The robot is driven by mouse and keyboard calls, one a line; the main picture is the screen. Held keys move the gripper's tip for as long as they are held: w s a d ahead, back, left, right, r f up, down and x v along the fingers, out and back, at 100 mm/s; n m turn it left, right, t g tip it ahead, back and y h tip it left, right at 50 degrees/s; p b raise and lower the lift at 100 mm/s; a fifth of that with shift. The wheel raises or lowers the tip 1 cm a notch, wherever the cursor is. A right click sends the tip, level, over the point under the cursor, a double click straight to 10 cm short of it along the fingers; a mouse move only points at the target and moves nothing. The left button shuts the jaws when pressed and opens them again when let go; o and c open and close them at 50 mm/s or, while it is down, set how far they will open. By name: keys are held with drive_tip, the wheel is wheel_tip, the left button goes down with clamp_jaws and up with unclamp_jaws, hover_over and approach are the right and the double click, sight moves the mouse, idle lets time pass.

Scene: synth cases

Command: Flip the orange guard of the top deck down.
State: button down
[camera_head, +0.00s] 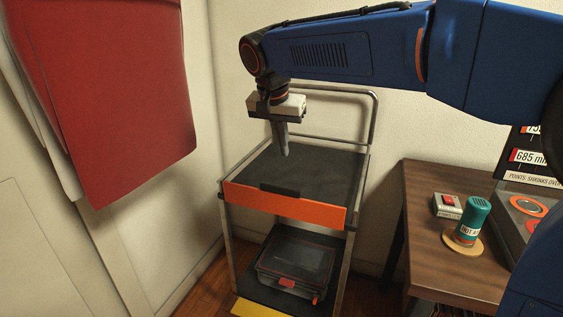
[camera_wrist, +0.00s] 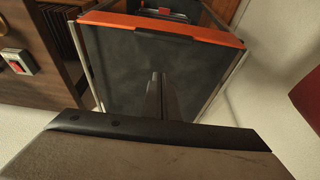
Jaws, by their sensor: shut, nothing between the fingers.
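The cart's black top deck (camera_head: 318,165) has an orange guard (camera_head: 318,212) along its front edge, with a black grip (camera_head: 283,191) at the middle of its top. The guard appears to stand up, its lower edge along the deck's front edge. In the wrist view the guard (camera_wrist: 105,19) is a narrow orange band across the far end of the deck (camera_wrist: 115,75), with the black grip (camera_wrist: 165,34). My gripper (camera_head: 285,154) is shut and empty, pointing down above the rear part of the deck, apart from the guard. It also shows in the wrist view (camera_wrist: 160,75).
A grey rail (camera_head: 373,115) rises at the cart's back. A dark toolbox (camera_head: 294,263) sits on the lower deck, above a yellow strip (camera_head: 257,309). A brown table (camera_head: 425,235) at right holds a red-button box (camera_head: 447,205) and a green canister (camera_head: 473,219). Red cloth (camera_head: 105,80) hangs left.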

hover_over(280, 201)
drive_tip(key=w+d, duration=0.2)
drive_tip(key=w, duration=0.3)
wheel_tip(280, 201, down, 9)
drive_tip(key=shift+s+a+r, duration=0.1)
drive_tip(key=shift+s+a, duration=0.35)
drive_tip(key=shift+s, duration=0.45)
drive_tip(key=shift+s+a, duration=0.4)
drive_tip(key=shift+s, duration=0.45)
drive_tip(key=shift+s, duration=0.1)
